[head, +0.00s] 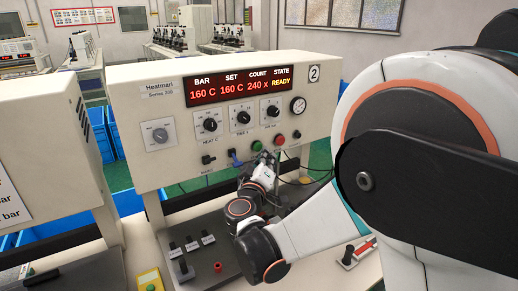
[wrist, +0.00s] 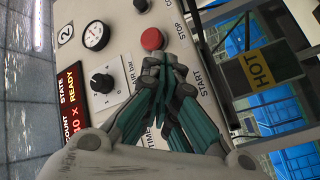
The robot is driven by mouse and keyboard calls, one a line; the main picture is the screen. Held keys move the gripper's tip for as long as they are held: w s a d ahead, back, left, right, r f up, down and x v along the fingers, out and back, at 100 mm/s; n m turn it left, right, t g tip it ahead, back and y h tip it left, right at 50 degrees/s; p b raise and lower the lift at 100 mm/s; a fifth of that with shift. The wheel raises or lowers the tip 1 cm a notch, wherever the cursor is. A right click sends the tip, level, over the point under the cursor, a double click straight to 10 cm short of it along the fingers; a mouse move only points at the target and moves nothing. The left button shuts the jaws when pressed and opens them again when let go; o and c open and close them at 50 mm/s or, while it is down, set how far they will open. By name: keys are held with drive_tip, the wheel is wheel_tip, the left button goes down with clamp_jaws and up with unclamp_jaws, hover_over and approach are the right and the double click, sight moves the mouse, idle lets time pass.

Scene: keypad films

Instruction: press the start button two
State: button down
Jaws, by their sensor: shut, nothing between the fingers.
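Machine two (head: 225,95) carries a "2" plate (head: 314,73) and a red display reading BAR 160 C, SET 160 C, COUNT 240 x, STATE READY. Below its dials are a green button (head: 257,145) and a red button (head: 280,139). In the wrist view, the red button (wrist: 152,39) has a STOP label beside it. The START label (wrist: 195,77) shows beside my fingers; the green button is hidden there. My gripper (wrist: 164,63) is shut and empty, its tips in front of the panel by the START label. I cannot tell whether they touch anything.
A gauge (head: 298,105) and several dials share the panel. A dark plate with switches (head: 195,245) and a yellow box with a green button (head: 149,281) are on the bench below. A HOT sign (wrist: 261,66) is near my gripper. Another machine (head: 45,155) stands left.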

drive_tip(key=shift+w+a, duration=0.1)
drive_tip(key=shift+w+a, duration=0.15)
drive_tip(key=shift+w, duration=0.1)
drive_tip(key=shift+w+a, duration=0.25)
drive_tip(key=shift+w, duration=0.15)
idle(1.0)
drive_tip(key=shift+s, duration=0.1)
drive_tip(key=shift+s+d+b, duration=0.3)
drive_tip(key=shift+s+d, duration=0.2)
drive_tip(key=shift+s, duration=0.15)
drive_tip(key=shift+s, duration=0.1)
drive_tip(key=s+d, duration=0.1)
drive_tip(key=s, duration=0.1)
drive_tip(key=s+d, duration=0.1)
drive_tip(key=s, duration=0.1)
drive_tip(key=shift+d, duration=0.4)
idle(0.6)
